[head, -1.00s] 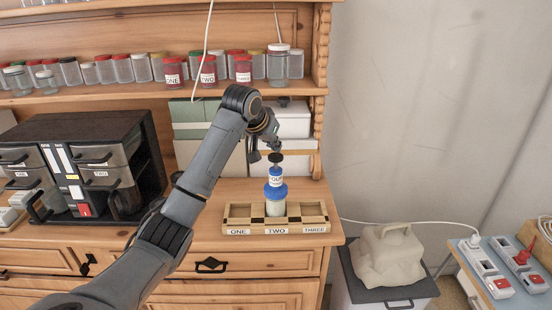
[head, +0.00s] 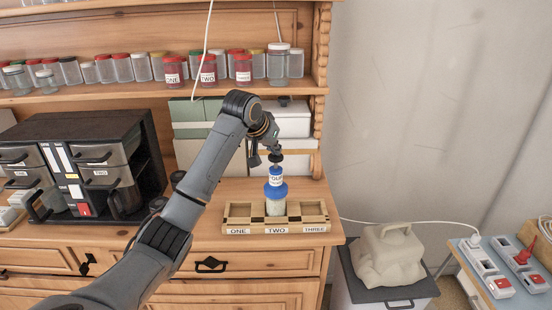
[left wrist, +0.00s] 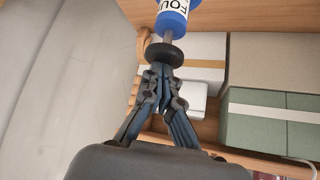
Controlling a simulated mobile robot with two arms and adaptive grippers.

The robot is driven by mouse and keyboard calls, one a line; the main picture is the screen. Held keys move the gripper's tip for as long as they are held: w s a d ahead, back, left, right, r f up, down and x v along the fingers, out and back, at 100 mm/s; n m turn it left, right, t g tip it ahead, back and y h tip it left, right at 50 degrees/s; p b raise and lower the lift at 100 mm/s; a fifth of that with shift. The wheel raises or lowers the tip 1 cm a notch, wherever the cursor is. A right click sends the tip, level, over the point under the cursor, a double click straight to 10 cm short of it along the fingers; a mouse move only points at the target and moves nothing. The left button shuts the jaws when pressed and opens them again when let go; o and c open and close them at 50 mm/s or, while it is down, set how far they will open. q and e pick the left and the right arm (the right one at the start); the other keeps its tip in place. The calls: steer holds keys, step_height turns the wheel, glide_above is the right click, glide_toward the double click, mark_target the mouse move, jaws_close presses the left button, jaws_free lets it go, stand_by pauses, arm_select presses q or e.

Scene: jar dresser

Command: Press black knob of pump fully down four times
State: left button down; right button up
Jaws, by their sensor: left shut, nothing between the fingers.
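The pump has a black round knob (head: 276,157) on a thin rod, above a blue and white part labelled FOUR (head: 276,179) and a wider blue lid. It stands upright on a clear jar (head: 275,207) in the middle compartment, marked TWO, of a wooden tray (head: 235,229). In the left wrist view the knob (left wrist: 165,54) and a length of bare rod show, so the knob is up. My left gripper (head: 275,149) is shut and empty, pointing down over the knob. Its fingertips (left wrist: 160,68) are at the knob; I cannot tell whether they touch. My right gripper is out of view.
A shelf of jars (head: 140,68) runs above the dresser top. Left is a black cabinet (head: 140,130) with drawers; behind the pump are boxes and a white container (head: 292,122). The tray's compartments ONE and THREE look empty.

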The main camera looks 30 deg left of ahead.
arm_select(q)
steer(key=shift+f, duration=1.1)
steer(key=shift+r, duration=1.8)
steer(key=shift+f, duration=0.15)
